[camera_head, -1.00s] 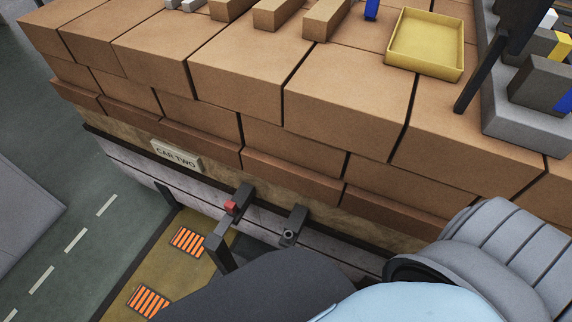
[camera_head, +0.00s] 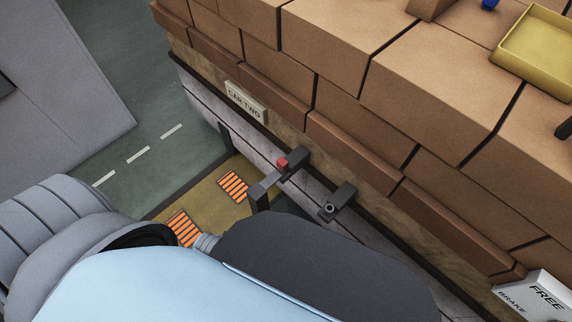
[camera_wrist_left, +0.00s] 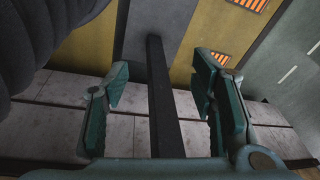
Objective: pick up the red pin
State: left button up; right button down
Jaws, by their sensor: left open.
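The red pin (camera_head: 283,163) is a small red block at a dark bracket on the side of the pale ledge below the brick-like stack. It is small, and I cannot tell how it sits in the bracket. I do not see it in the left wrist view. My left gripper (camera_wrist_left: 160,100) shows in the left wrist view with its two green fingers apart and nothing held. A dark bar passes through the view between the fingers, over pale planks. The left gripper is not visible in the head view. My right gripper is not in view.
A second dark bracket (camera_head: 330,207) with a round ring is to the right of the pin. Orange-striped grates (camera_head: 233,186) lie on the yellow floor. A yellow tray (camera_head: 537,48) is on top.

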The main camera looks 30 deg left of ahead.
pick_arm(q)
jog(key=w+d+r, duration=0.1)
jog(key=w+r, duration=0.3)
jog(key=r, duration=1)
notch_tip(320, 180, up, 9)
jog(key=n+g+h, duration=0.1)
jog(key=n+g, duration=0.1)
jog(key=n, duration=3)
send_over(283, 161)
jog(key=shift+n, duration=0.4)
notch_tip(283, 161, down, 14)
jog(key=b, duration=0.7)
jog(key=shift+s+a+f, duration=0.1)
jog(key=shift+c, duration=0.9)
grip_shut()
